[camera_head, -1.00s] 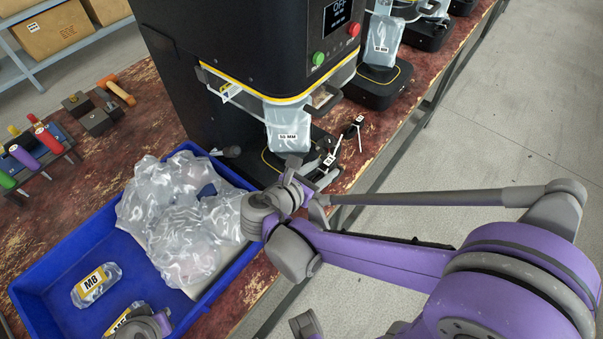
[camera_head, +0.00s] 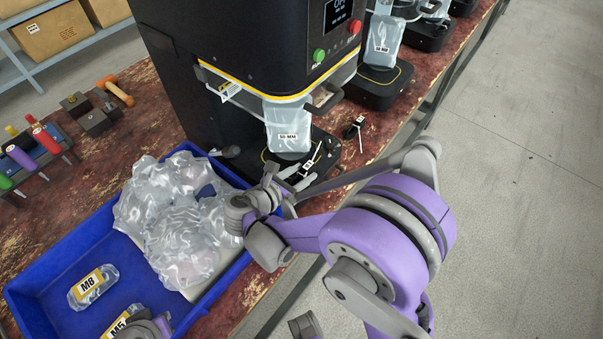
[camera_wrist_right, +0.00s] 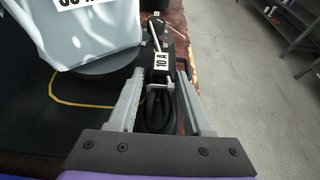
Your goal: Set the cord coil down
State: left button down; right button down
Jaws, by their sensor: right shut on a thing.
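My right gripper (camera_head: 297,178) is low at the front edge of the seamer's black base (camera_head: 266,157). It is shut on the cord coil (camera_wrist_right: 158,112), a black looped cord with a white "10 A" tag (camera_wrist_right: 157,62), between its two grey fingers. Whether the coil touches the surface below is unclear. A second black cord piece with a white tag (camera_head: 357,125) lies on the bench beyond. Part of my left arm shows at the bottom left, over the blue tray; its fingers cannot be made out.
A clear bag labelled "55 MM" (camera_head: 288,132) stands under the seamer head (camera_head: 250,50), close to my right gripper. The blue tray (camera_head: 35,262) holds crumpled clear bags (camera_head: 180,215) and labelled packets (camera_head: 92,287). The worn red bench (camera_head: 130,140) has its edge on the right.

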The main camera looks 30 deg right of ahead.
jog(key=shift+f, duration=0.15)
jog(key=c, duration=0.6)
grip_release()
jog(key=shift+s+a+r, duration=0.1)
jog(key=shift+a+r, duration=0.1)
jog(key=shift+r, duration=0.15)
jog(key=v, duration=1.1)
jog(key=shift+s+a, duration=0.15)
